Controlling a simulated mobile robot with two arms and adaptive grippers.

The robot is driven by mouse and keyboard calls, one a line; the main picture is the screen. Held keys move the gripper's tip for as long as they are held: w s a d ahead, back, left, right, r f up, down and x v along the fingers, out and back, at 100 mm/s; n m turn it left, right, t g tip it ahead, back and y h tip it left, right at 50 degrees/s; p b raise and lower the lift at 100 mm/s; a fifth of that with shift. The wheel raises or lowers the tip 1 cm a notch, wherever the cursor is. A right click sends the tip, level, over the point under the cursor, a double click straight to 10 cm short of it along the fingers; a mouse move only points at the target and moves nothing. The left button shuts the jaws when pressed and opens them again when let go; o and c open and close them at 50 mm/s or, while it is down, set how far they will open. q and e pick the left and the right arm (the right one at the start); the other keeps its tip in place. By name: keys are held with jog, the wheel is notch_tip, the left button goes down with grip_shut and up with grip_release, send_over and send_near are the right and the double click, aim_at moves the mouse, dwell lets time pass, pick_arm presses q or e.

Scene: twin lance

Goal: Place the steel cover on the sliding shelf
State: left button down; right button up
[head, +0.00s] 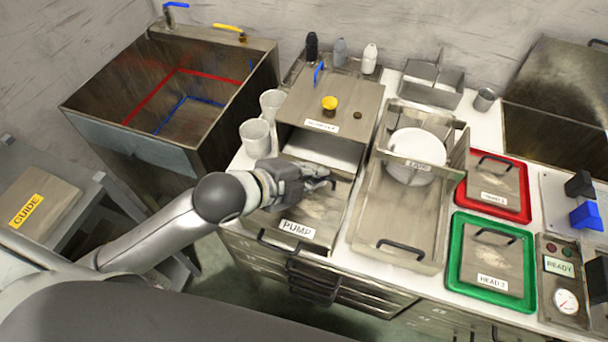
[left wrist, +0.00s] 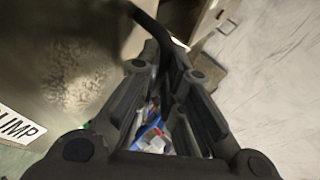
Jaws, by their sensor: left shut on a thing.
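A worn steel cover labelled PUMP (head: 310,212) lies in front of the open-fronted steel box; its label shows at the left of the left wrist view (left wrist: 18,125). My left gripper (head: 326,184) is shut on the cover's dark bar handle (left wrist: 152,22), hiding part of the cover. The cover looks about level; I cannot tell whether it touches what is under it. A steel tray (head: 372,222) with a front handle stands to its right, holding a white pot (head: 413,150). I cannot tell which surface is the sliding shelf. My right gripper is not in view.
White mugs (head: 255,137) stand close left of the steel box (head: 350,97). Red (head: 522,212) and green (head: 528,303) trays with handled plates lie at right.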

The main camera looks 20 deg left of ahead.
pick_arm(q)
jog(key=w, duration=0.1)
jog(key=w+a+f, duration=0.1)
jog(key=w+a, duration=0.1)
jog(key=shift+w+f+p, duration=0.2)
jog(key=shift+w+p, duration=0.05)
jog(key=shift+p, duration=0.05)
jog(key=w+f, duration=0.1)
jog(key=w+a+f, duration=0.1)
jog(key=f, duration=0.1)
jog(key=w+f, duration=0.1)
jog(key=f, duration=0.1)
jog(key=shift+w+a+f, duration=0.2)
jog(key=shift+w+a, duration=0.05)
jog(key=shift+w, duration=0.1)
notch_tip(320, 180, down, 3)
jog(key=shift+w+a+f+p, duration=0.1)
jog(key=shift+w+f+p, duration=0.05)
jog(key=shift+p, duration=0.45)
jog(key=shift+f, duration=0.1)
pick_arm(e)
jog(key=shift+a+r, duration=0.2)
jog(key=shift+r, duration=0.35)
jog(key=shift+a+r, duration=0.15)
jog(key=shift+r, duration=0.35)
